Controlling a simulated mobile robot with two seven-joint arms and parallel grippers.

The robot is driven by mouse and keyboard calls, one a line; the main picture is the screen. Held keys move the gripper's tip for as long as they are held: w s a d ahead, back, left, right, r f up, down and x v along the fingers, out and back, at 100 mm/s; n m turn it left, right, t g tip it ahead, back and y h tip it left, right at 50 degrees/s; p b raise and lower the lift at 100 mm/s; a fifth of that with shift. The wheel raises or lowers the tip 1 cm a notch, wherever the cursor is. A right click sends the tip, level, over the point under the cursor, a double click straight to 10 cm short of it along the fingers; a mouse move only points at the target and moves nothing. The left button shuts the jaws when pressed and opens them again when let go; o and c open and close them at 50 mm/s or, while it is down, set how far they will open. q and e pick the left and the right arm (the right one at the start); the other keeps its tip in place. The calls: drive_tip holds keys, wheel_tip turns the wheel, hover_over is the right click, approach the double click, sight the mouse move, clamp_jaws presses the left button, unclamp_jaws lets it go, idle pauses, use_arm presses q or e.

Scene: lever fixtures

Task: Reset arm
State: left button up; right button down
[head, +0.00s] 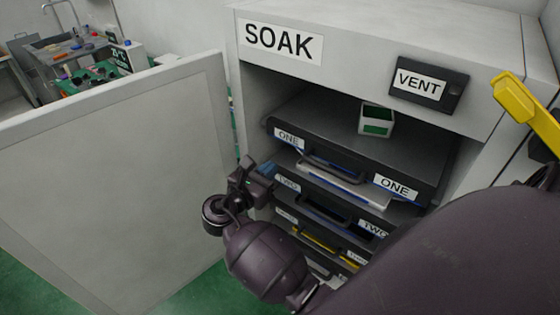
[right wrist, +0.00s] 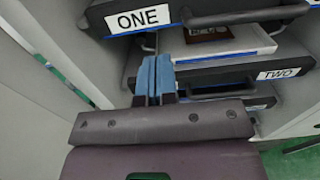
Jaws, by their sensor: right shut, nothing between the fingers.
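My right gripper (head: 266,169) is at the left front of the open SOAK cabinet (head: 375,20), near the left ends of trays ONE (head: 290,137) and TWO (head: 288,184). In the right wrist view its blue fingertips (right wrist: 154,78) are together with nothing between them, below the ONE label (right wrist: 143,19). The arm is mine and reaches across the cabinet front from the right. I cannot tell whether the fingertips touch a tray. My left gripper is not in view.
The cabinet door (head: 110,185) stands open at the left, close to my wrist. A small white and green box (head: 376,120) sits on the top tray. A VENT panel (head: 429,84) and a yellow lever (head: 520,103) are above right. A bench (head: 75,55) stands far behind.

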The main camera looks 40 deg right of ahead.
drive_tip(key=shift+v, duration=1.45)
